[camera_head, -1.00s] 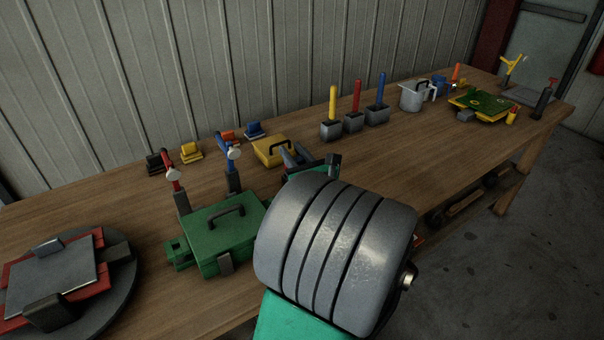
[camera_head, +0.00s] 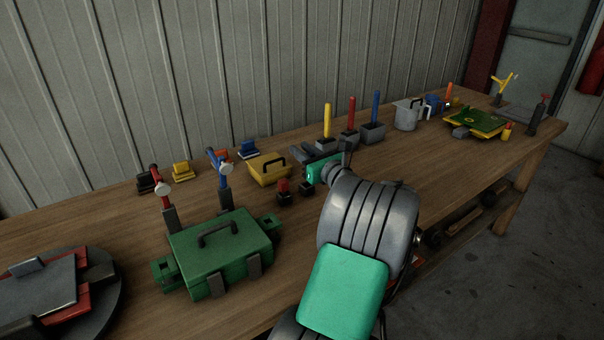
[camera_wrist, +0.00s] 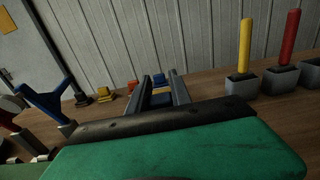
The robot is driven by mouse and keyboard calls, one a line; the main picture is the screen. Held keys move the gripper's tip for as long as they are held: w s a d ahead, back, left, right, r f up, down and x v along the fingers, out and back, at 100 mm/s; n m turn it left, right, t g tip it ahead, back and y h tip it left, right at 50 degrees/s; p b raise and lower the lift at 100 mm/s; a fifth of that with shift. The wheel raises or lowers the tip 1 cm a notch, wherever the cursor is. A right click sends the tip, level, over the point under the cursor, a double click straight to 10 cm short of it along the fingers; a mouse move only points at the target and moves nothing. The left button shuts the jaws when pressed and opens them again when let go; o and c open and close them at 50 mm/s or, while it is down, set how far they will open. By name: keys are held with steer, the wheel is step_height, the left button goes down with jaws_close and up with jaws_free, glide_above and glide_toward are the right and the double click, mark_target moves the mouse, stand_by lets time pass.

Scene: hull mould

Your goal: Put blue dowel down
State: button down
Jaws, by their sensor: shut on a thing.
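My gripper (camera_head: 302,154) is in the air over the back middle of the table, its fingers pointing left. In the wrist view its two dark fingers (camera_wrist: 163,92) stand apart, with a small dark-blue thing (camera_wrist: 161,99) between them. Most of that thing is hidden, and I cannot tell its shape. A tall blue dowel (camera_head: 375,104) stands upright in a grey block (camera_head: 372,132) to the right of my gripper, apart from it. A red dowel (camera_head: 351,112) and a yellow dowel (camera_head: 327,120) stand in grey blocks beside it.
A yellow box with a black handle (camera_head: 268,169) lies close left of my gripper. A green toolbox (camera_head: 218,250) and red and blue upright tools (camera_head: 222,178) stand nearer left. A grey jug (camera_head: 406,115) stands to the right. Bare table lies right of my arm.

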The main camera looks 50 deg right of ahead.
steer(key=w+d+f, duration=0.1)
steer(key=f, duration=0.1)
steer(key=w+d+f+b, duration=0.1)
steer(key=f, duration=0.2)
steer(key=d+f, duration=0.1)
steer(key=f, duration=0.2)
steer(key=shift+w+f, duration=0.2)
steer(key=shift+w, duration=0.2)
steer(key=c, duration=1.2)
jaws_free()
steer(key=shift+f, duration=0.1)
steer(key=shift+o, duration=0.2)
steer(key=shift+s+a, duration=0.1)
steer(key=shift+s, duration=0.15)
steer(key=v, duration=1.1)
steer(key=shift+s+a, duration=0.15)
steer(key=shift+s, duration=0.1)
